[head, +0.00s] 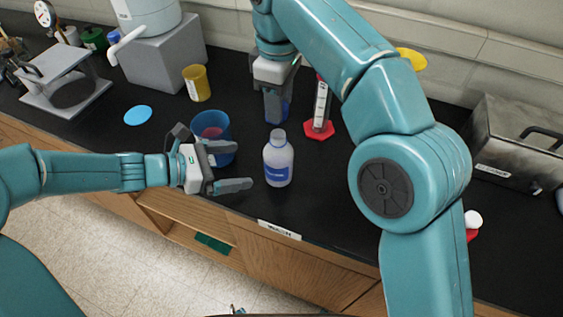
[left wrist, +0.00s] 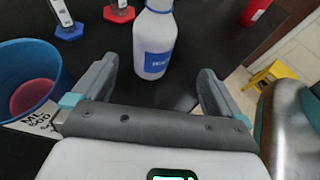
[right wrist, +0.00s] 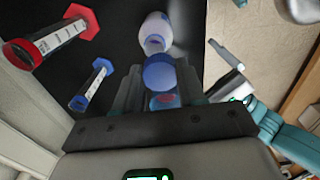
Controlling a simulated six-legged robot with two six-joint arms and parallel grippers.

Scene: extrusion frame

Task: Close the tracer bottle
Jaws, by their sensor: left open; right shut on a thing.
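The tracer bottle (head: 278,162), translucent white with a blue label, stands upright on the black bench. In the right wrist view the bottle (right wrist: 155,28) shows its uncapped mouth. My left gripper (head: 240,166) is open, left of the bottle, its fingers pointing at it. In the left wrist view the bottle (left wrist: 154,40) stands ahead, between the finger lines. My right gripper (head: 276,112) is behind the bottle and higher, pointing down. It is shut on a round blue cap (right wrist: 158,72), held apart from the bottle mouth. The cap is hard to make out in the head view.
A blue beaker (head: 222,122) with red inside stands close behind my left gripper. A red-footed cylinder (head: 319,127) stands right of my right gripper; a blue-footed cylinder (right wrist: 91,86) is near it. A yellow cup (head: 197,83) is further back. The bench's front edge is near the bottle.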

